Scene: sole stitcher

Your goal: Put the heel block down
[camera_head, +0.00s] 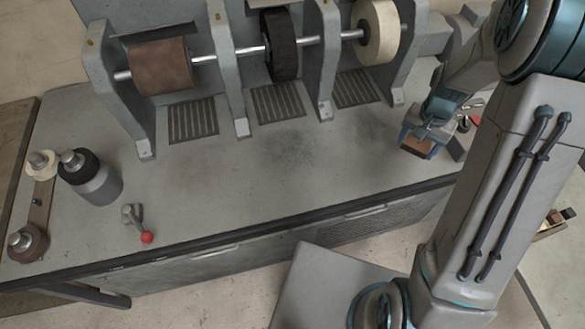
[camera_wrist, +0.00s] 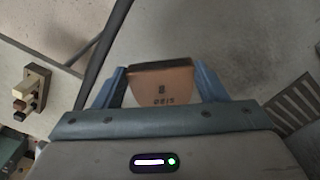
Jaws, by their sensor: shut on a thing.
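The heel block (camera_wrist: 161,84) shows in the wrist view as a tan face with stamped marks and a dark upper edge. My gripper (camera_wrist: 162,88) is shut on it, with one blue finger on each side. In the head view the brown heel block (camera_head: 415,146) is between the fingers of my gripper (camera_head: 418,148), over the right end of the grey bench top (camera_head: 290,165). I cannot tell whether the block touches the bench surface.
A finishing machine with a brown drum (camera_head: 160,66), a black wheel (camera_head: 281,45) and a cream wheel (camera_head: 378,32) stands along the back. The bench middle is clear.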

